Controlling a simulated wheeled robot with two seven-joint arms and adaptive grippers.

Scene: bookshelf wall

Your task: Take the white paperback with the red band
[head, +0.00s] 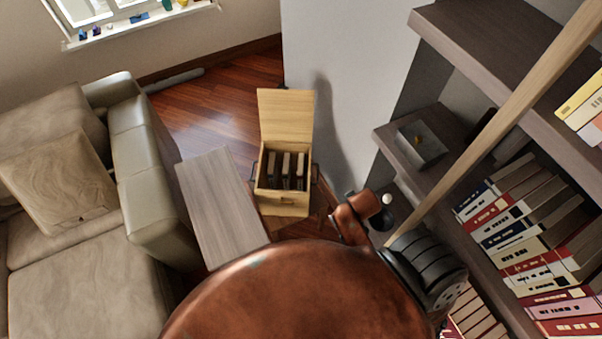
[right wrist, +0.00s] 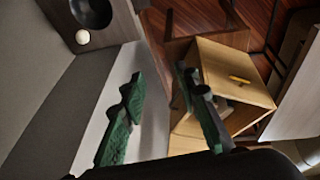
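Several books with white and red on their spines stand in the bookshelf (head: 465,205) at the right of the head view. One white spine with a red band (head: 530,266) is among them, but the titles are too small to read and I cannot tell which is the task's paperback. My right gripper (right wrist: 160,84) shows in the right wrist view, its green-padded fingers apart with nothing between them. It points toward a wooden box, away from any visible book. My left gripper is not in view.
An open wooden box (head: 284,199) with dark upright pieces inside stands by a grey bench top (head: 222,205); it also shows in the right wrist view (right wrist: 233,72). A pale pole (head: 500,120) crosses before the shelves. A sofa (head: 150,175) stands left.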

